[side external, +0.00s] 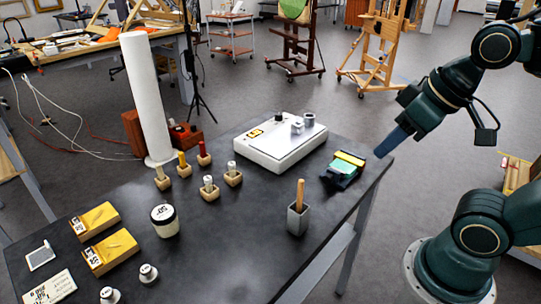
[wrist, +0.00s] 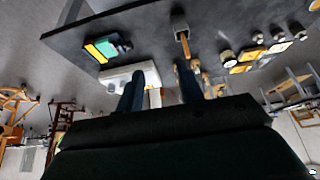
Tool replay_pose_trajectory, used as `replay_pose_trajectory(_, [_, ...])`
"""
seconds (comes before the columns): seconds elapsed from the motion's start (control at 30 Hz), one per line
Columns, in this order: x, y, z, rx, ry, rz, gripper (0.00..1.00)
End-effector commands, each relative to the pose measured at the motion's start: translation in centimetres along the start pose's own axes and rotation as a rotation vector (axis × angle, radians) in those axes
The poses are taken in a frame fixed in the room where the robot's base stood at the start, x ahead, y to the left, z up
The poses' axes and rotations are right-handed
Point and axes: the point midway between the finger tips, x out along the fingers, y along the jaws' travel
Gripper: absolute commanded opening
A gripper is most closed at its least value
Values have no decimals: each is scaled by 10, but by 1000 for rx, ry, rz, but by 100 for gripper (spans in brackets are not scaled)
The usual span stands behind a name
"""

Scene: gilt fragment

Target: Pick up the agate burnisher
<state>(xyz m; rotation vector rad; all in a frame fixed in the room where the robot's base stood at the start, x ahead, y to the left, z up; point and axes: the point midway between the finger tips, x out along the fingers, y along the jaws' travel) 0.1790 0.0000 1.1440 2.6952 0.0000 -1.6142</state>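A tool with a plain wooden handle (side external: 300,190) stands upright in a small grey square holder (side external: 298,219) near the right part of the dark table. I take it for the agate burnisher; its lower end is hidden in the holder. In the wrist view the handle (wrist: 186,44) and holder (wrist: 179,23) show at the top, right of centre. My gripper (side external: 381,153) is off the table's right edge, above and to the right of the tool, and apart from it. In the wrist view the blue fingers of my gripper (wrist: 159,72) are spread with nothing held between them.
A black stand with yellow and green pads (side external: 345,169) sits at the right edge, between gripper and holder. A white box (side external: 280,150) lies behind. A tall white cylinder (side external: 148,95), small bottles in wooden blocks (side external: 209,188) and a jar (side external: 164,220) stand left. The front middle is clear.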

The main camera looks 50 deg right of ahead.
Motion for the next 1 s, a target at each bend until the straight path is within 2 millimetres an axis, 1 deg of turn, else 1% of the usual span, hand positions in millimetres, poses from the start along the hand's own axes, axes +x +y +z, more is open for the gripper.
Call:
replay_pose_trajectory(0.17, [0,-1,-3,25,-9,-2,37])
replay_pose_trajectory(0.37, [4,-4,-14,148,-57,-5,37])
replay_pose_trajectory(0.67, [20,-15,-46,492,-183,25,37])
replay_pose_trajectory(1.0, [51,-33,-79,904,-318,134,37])
